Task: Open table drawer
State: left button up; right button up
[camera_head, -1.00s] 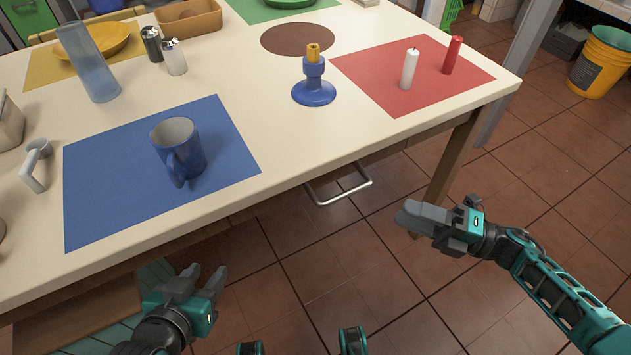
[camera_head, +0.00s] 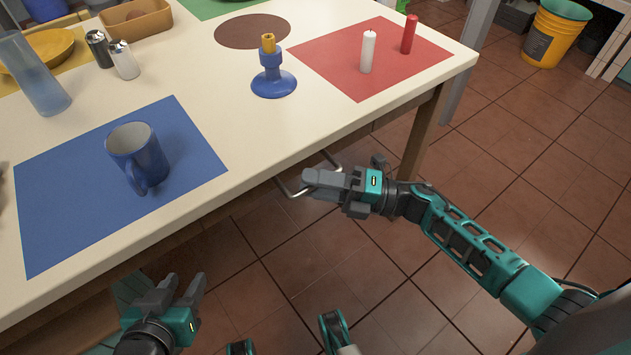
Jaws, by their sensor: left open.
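The white table (camera_head: 214,195) has a metal drawer handle (camera_head: 293,192) under its front edge, partly hidden behind my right gripper. The drawer front itself is hard to make out under the tabletop. My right gripper (camera_head: 312,184) is at the handle, with its fingertips overlapping the handle bar in the picture. I cannot tell whether its fingers are apart or closed on the bar. My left gripper (camera_head: 182,288) is open and empty, low in front of the table at the left, apart from the handle.
On the table are a blue mug (camera_head: 137,157) on a blue mat, a blue candle holder (camera_head: 273,82), a white candle (camera_head: 368,52), a red candle (camera_head: 409,35) and a blue glass (camera_head: 34,75). A table leg (camera_head: 425,130) stands right of the handle. The tiled floor in front is free.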

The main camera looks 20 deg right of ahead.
jog(key=shift+a, duration=0.15)
jog(key=shift+c, duration=0.3)
grip_shut()
dwell(0.3)
